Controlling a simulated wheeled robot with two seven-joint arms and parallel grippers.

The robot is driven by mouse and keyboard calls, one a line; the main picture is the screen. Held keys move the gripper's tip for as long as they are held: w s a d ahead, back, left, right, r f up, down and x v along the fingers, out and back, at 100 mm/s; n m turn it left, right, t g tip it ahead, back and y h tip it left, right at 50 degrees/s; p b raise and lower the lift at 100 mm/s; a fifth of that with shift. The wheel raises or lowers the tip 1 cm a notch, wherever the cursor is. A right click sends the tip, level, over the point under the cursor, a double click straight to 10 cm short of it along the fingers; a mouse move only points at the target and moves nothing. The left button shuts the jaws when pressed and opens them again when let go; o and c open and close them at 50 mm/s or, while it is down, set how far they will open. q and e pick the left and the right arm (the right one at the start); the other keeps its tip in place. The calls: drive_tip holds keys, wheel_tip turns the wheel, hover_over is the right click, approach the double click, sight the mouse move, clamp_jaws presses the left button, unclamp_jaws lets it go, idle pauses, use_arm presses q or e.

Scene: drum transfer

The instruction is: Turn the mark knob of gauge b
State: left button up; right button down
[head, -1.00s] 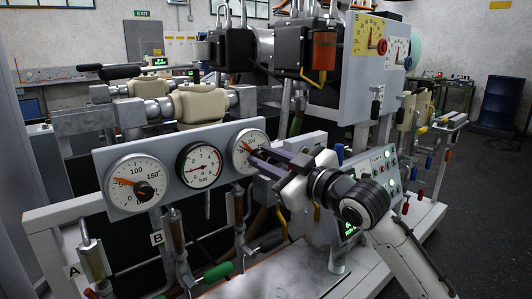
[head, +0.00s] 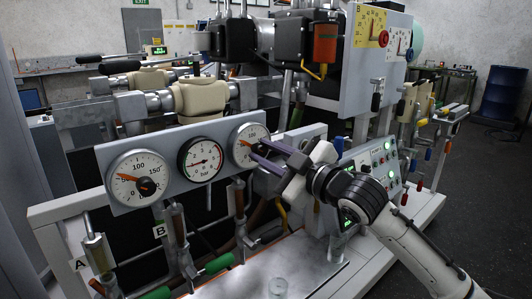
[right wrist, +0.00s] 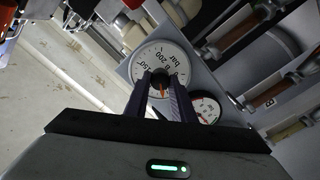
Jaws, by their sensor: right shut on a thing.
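Three round gauges sit in a row on a grey panel (head: 160,157). The right gauge (head: 247,133) has a white dial and an orange pointer mark. My right gripper (head: 252,149) reaches it from the right. In the right wrist view my right gripper (right wrist: 161,82) is shut on the small dark mark knob (right wrist: 158,77) at the centre of this dial (right wrist: 150,55). The fingers partly hide the dial. The left gauge (head: 125,192) has an orange pointer and a dark central knob. The middle gauge (head: 200,159) has a red needle. My left gripper is not in view.
Labels A (head: 81,265) and B (head: 159,231) stand by the valve pipes below the panel. Green handles (head: 217,264) stick out there. A control panel with lit buttons (head: 390,175) is right of my gripper.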

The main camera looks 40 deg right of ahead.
drive_tip(key=c, duration=1.5)
unclamp_jaws()
drive_tip(key=shift+s, duration=0.1)
drive_tip(key=shift+s, duration=0.25)
drive_tip(key=shift+s+d+b, duration=0.2)
drive_tip(key=shift+s, duration=2.2)
drive_tip(key=shift+s+d+b, duration=0.15)
drive_tip(key=shift+s, duration=2.25)
